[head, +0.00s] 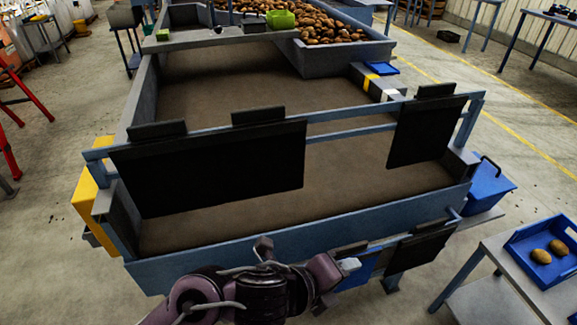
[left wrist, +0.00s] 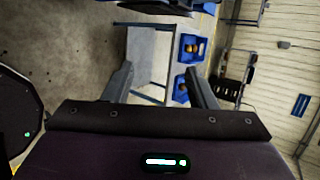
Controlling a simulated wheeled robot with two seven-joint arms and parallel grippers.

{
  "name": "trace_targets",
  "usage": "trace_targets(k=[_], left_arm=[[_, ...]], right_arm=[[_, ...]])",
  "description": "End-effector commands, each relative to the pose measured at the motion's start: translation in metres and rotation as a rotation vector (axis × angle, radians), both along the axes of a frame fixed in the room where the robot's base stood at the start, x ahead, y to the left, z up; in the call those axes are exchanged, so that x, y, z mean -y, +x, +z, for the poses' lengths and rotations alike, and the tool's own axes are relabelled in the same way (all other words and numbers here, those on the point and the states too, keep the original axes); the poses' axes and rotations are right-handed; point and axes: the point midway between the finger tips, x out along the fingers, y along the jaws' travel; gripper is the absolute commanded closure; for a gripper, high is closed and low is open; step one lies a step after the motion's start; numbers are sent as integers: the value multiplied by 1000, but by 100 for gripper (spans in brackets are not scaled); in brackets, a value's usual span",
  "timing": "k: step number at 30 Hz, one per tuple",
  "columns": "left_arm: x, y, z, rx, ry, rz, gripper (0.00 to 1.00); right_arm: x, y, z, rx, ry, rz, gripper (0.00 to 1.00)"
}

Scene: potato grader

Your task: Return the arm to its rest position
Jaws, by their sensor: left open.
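My left arm comes in at the bottom of the head view, folded low in front of the grader's near edge, with its hand end toward the right. In the left wrist view my left gripper (left wrist: 161,82) is open, with its two fingers wide apart and nothing between them. Past the fingers lie a grey stand and blue trays, seen sideways. My right gripper is in neither view.
The grader's brown belt (head: 240,85) has blue side rails and black hanging flaps (head: 215,168). Potatoes (head: 325,22) lie at the far end. At right, a blue tray (head: 518,262) with two potatoes stands on a table (head: 497,268).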

Motion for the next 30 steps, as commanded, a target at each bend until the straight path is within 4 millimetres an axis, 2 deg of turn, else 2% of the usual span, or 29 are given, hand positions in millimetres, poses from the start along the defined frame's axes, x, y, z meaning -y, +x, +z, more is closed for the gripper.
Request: trace_targets(k=[3, 5, 6, 9, 12, 15, 23, 30], left_arm=[[-42, 23, 6, -262, -222, 448, 48], [-73, 30, 0, -396, -320, 681, 48], [-95, 32, -6, -481, -379, 834, 48], [-147, 26, -27, -659, -493, 1170, 48], [-188, 11, -47, -787, -571, 1443, 48], [-221, -7, -63, -879, -627, 1663, 48], [-284, -62, -92, -1029, -722, 2138, 48], [-280, -45, -165, -1039, -691, 2143, 48]], right_arm=[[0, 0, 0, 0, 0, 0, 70], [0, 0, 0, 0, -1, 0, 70], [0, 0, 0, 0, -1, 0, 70], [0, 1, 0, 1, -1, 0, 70], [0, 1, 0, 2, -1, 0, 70], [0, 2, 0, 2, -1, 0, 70], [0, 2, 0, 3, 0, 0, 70], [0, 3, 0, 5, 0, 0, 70]])
